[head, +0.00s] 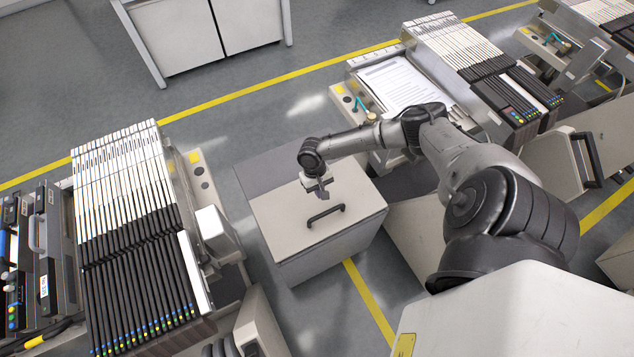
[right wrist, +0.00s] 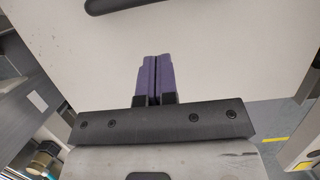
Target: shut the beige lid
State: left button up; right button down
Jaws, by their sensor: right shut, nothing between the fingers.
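The beige lid (head: 290,222) is the top of a box-like bin in the middle of the head view and has a black bar handle (head: 325,215). It looks flat or nearly so; I cannot tell whether a small gap is left under it. My right gripper (head: 318,192) is over the lid, just behind the handle. In the right wrist view its purple fingers (right wrist: 155,68) are together and empty, with the pale lid (right wrist: 215,45) filling the background and part of the handle (right wrist: 112,4) at the top edge. Whether the fingertips touch the lid is unclear. My left gripper is not in view.
A trolley with rows of black-and-white feeders (head: 125,200) stands to the left. Another feeder trolley (head: 465,60) with a paper sheet (head: 400,85) is behind on the right. A panel with a black handle (head: 587,157) is at far right. Grey floor lies behind the bin.

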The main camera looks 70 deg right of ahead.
aim_at(329, 211)
jog(key=shift+s+a+f, duration=0.3)
jog(key=shift+s+a, duration=0.45)
jog(key=shift+s, duration=0.15)
jog(key=shift+s+a+f, duration=0.15)
jog(key=shift+s+a, duration=0.4)
jog(key=shift+s, duration=0.15)
jog(key=shift+s+a+r+p, duration=0.15)
jog(key=shift+r+p, duration=0.05)
jog(key=shift+p, duration=0.45)
jog(key=shift+s+a+r+p, duration=0.1)
jog(key=shift+s+a+p, duration=0.3)
jog(key=shift+p, duration=0.5)
jog(key=shift+s+p, duration=0.2)
jog(key=shift+p, duration=0.1)
jog(key=shift+a+f, duration=0.1)
jog(key=shift+f, duration=0.15)
